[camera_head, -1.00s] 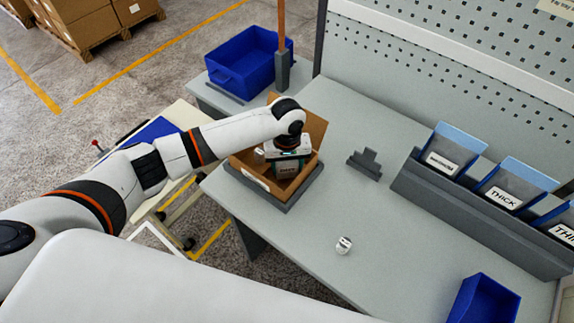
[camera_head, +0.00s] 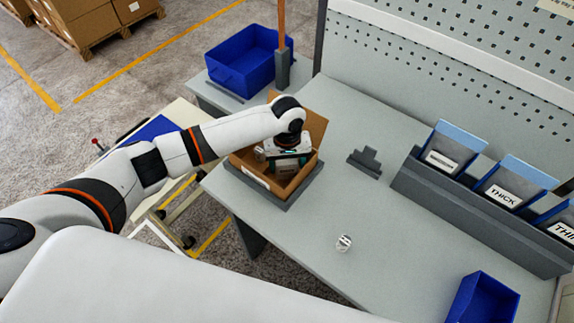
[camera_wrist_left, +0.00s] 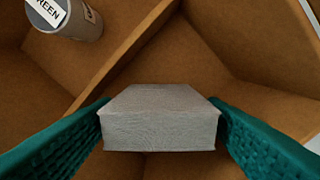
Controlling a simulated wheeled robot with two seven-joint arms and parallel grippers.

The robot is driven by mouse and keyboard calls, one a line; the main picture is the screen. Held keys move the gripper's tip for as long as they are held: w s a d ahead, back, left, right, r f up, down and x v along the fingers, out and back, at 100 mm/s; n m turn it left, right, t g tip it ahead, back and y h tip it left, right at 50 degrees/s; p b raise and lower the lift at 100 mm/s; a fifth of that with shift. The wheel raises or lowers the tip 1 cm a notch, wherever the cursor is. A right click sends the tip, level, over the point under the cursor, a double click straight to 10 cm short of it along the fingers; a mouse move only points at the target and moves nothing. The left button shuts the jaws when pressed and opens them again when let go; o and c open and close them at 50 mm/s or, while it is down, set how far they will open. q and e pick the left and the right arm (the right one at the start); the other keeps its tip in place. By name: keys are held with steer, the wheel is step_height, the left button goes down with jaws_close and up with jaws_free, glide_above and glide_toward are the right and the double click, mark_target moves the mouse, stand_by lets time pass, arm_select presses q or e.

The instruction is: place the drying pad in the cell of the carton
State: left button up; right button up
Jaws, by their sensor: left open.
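The drying pad, a grey block (camera_wrist_left: 160,125), lies in a cell of the cardboard carton. The carton (camera_head: 300,182) stands in a dark tray on the table, and its walls and divider (camera_wrist_left: 125,55) fill the left wrist view. My left gripper (camera_head: 287,166) reaches down into the carton. Its green fingers stand open on both sides of the pad, close to its edges; I cannot tell whether they touch it. The pad is not clearly visible in the head view. My right gripper is out of view.
A cylinder labelled GREEN (camera_wrist_left: 68,15) lies across the divider from the pad. A small white part (camera_head: 344,242) sits on the table. A dark stepped block (camera_head: 366,162), labelled bins (camera_head: 503,196) and blue bins (camera_head: 485,300) stand around. The table's middle is clear.

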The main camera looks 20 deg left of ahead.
mark_target(287, 162)
arm_select(q)
step_height(287, 162, up, 11)
steer(key=b, duration=0.1)
stand_by(0.6)
